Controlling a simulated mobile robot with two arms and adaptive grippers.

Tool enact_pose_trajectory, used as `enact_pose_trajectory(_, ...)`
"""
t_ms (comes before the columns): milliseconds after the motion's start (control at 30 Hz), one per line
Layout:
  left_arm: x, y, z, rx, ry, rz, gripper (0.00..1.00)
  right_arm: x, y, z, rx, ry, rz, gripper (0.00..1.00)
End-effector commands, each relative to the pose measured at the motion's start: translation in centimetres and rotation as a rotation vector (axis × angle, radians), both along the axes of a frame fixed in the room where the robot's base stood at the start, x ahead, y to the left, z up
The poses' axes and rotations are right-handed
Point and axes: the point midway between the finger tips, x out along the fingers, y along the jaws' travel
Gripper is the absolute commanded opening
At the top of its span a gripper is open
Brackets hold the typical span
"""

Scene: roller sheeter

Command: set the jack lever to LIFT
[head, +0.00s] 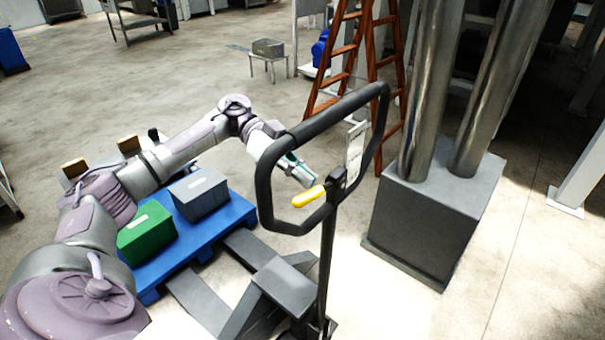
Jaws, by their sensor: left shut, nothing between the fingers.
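The jack lever (308,196) has a yellow grip and sits on the black handle head of the pallet jack, inside the black loop handle (263,190). Its grip points left and slightly down in the picture. My left gripper (308,180) reaches in from the left through the loop handle. It is shut and empty, with its tip just above the yellow grip in the picture. I cannot tell whether it touches the lever. A pale label plate (355,157) stands behind the lever, its markings too small to read. My right gripper is not in view.
The jack's dark body (286,285) is below the handle, next to a blue pallet (235,215) bearing a green box (146,232) and a grey box (199,193). A dark block with metal columns (430,215) stands right. A wooden ladder (340,78) is behind.

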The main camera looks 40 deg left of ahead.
Motion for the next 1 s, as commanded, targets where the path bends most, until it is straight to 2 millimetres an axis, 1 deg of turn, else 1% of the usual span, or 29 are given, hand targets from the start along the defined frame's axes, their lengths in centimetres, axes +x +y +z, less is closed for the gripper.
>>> enact_pose_trajectory(133, -0.2, 0.0, -0.7, 0.000, -0.001, 0.000, 0.00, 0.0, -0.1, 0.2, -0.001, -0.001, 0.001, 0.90)
enact_pose_trajectory(500, -0.3, 0.1, -0.9, -0.001, -0.012, -0.001, 0.00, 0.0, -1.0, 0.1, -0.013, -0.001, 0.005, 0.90)
enact_pose_trajectory(567, -0.5, 0.1, -1.3, -0.002, -0.039, -0.002, 0.00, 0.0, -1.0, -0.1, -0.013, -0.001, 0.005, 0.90)
enact_pose_trajectory(833, -1.5, 0.2, -3.8, -0.021, -0.278, -0.002, 0.00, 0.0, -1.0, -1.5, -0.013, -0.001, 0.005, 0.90)
enact_pose_trajectory(900, -1.6, 0.1, -4.0, -0.025, -0.313, -0.001, 0.00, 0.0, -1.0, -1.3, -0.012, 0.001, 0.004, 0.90)
enact_pose_trajectory(1000, -1.7, 0.1, -4.4, -0.026, -0.317, -0.001, 0.00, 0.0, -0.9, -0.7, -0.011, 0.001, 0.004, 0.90)
